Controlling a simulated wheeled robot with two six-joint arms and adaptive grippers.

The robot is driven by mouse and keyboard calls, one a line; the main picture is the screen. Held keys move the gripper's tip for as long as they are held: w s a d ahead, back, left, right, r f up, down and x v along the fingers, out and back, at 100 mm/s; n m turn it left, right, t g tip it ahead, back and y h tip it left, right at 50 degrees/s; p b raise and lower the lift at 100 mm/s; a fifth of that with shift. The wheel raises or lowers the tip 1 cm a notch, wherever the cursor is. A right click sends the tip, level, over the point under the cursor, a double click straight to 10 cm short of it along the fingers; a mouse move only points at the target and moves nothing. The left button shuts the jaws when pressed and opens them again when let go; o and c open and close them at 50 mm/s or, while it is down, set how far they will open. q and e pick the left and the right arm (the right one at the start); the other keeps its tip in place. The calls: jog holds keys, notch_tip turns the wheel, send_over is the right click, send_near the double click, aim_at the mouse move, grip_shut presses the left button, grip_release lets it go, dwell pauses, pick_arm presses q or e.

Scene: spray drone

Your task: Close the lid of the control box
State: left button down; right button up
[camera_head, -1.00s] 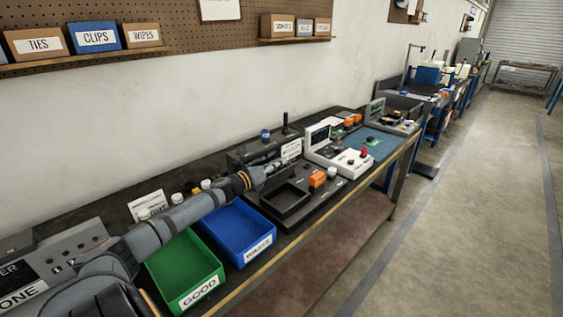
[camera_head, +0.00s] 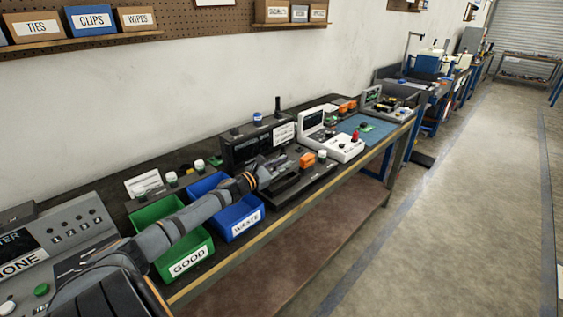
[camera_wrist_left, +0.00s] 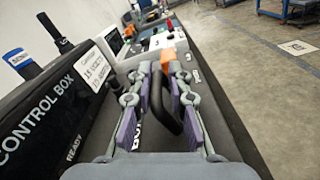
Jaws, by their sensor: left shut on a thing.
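The control box (camera_head: 240,152) is a black case at the back of the bench. Its label face also shows in the left wrist view (camera_wrist_left: 40,115). In front of it, in the left wrist view, a dark flat panel (camera_wrist_left: 150,140), apparently the lid, lies with a black loop handle (camera_wrist_left: 168,105). My left gripper (camera_wrist_left: 160,70) has its fingers on both sides of this handle and is shut on it. In the head view my left gripper (camera_head: 275,168) is low over the dark tray area. Whether the lid touches the rim is hidden. My right gripper is out of view.
A green GOOD bin (camera_head: 155,212) and a blue WASTE bin (camera_head: 225,222) stand left of the gripper, under my arm. An orange block (camera_head: 307,160) and a white device (camera_head: 335,145) are to its right. The aisle floor is clear.

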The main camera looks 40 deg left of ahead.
pick_arm(q)
jog(key=shift+d+f, duration=0.15)
jog(key=shift+f, duration=0.5)
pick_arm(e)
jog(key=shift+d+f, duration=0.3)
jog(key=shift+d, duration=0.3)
pick_arm(q)
jog(key=c, duration=1.4)
grip_release()
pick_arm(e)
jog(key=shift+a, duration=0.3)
